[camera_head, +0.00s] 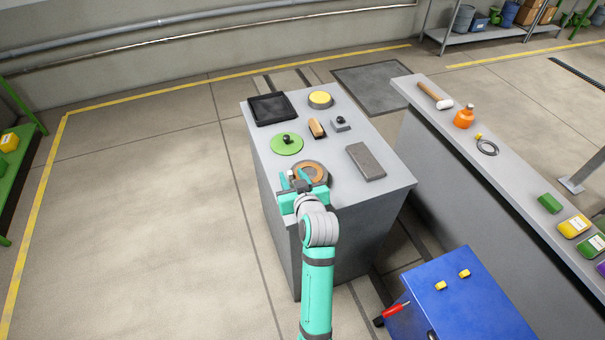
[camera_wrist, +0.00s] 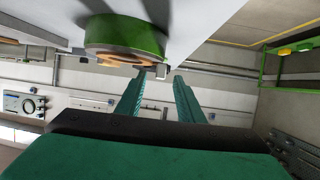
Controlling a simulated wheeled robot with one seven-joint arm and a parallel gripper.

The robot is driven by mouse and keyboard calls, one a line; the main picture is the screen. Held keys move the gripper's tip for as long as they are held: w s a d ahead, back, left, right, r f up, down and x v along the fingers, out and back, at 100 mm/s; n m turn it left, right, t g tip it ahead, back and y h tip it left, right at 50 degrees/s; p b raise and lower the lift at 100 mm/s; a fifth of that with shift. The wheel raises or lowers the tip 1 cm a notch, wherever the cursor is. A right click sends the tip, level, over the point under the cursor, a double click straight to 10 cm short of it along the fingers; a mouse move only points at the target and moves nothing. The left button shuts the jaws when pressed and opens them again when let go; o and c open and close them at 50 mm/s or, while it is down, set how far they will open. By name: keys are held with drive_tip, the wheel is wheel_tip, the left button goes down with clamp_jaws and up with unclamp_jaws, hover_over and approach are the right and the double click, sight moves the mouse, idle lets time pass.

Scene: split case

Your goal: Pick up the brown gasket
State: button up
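The brown gasket (camera_head: 318,170) is a flat ring lying on a round case half near the front of the grey cabinet top. In the wrist view, which looks upside down, its brown face (camera_wrist: 122,57) shows on a green round body (camera_wrist: 125,34). My gripper (camera_head: 294,178) is at the near left side of the ring, and the arm hides part of that edge. In the wrist view my gripper's two teal fingers (camera_wrist: 161,80) are spread apart with nothing between them. The gasket lies beside the fingers, not between them.
A green disc with a black knob (camera_head: 287,144), a brush (camera_head: 317,128), a small knobbed block (camera_head: 341,124), a grey slab (camera_head: 366,161), a black tray (camera_head: 272,109) and a yellow-topped round tin (camera_head: 320,99) share the cabinet top. A long bench (camera_head: 490,177) stands to the right.

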drive_tip(key=shift+w+a+f, duration=0.15)
drive_tip(key=shift+w+f, duration=0.1)
drive_tip(key=shift+w, duration=0.3)
clamp_jaws()
drive_tip(key=shift+r, duration=0.1)
